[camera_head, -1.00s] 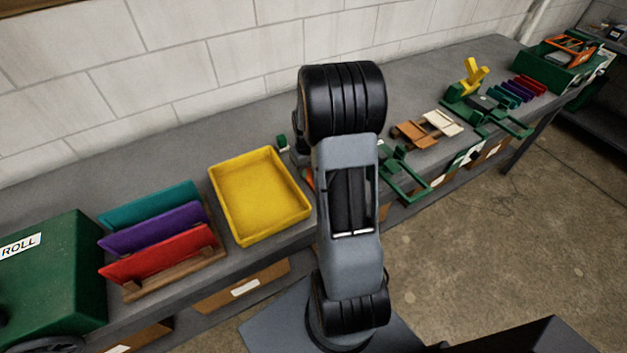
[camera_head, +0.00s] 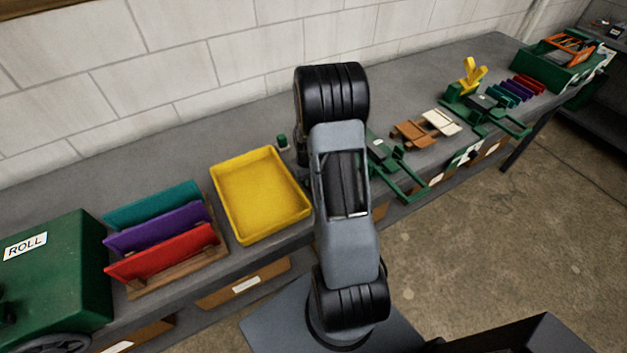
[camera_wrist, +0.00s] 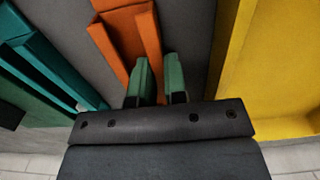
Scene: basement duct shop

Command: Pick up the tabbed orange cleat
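The tabbed orange cleat (camera_wrist: 126,38) shows in the wrist view as a channel with raised sides, running from the top edge down to my fingers. My gripper (camera_wrist: 160,72) has two green-padded fingers close together, with a narrow strip of orange between them. It looks shut on the cleat at its right side. The cleat's lower end is hidden by my fingers and palm. I cannot tell whether it rests on the bench or is raised. In the head view my own arm hides both the gripper and the cleat.
A yellow tray (camera_head: 302,207) is close beside the gripper, also in the wrist view (camera_wrist: 272,70). A teal channel (camera_wrist: 45,52) lies on the other side. A rack with teal, purple and red strips (camera_head: 160,232) stands left. Green fixtures (camera_head: 405,178) stand right.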

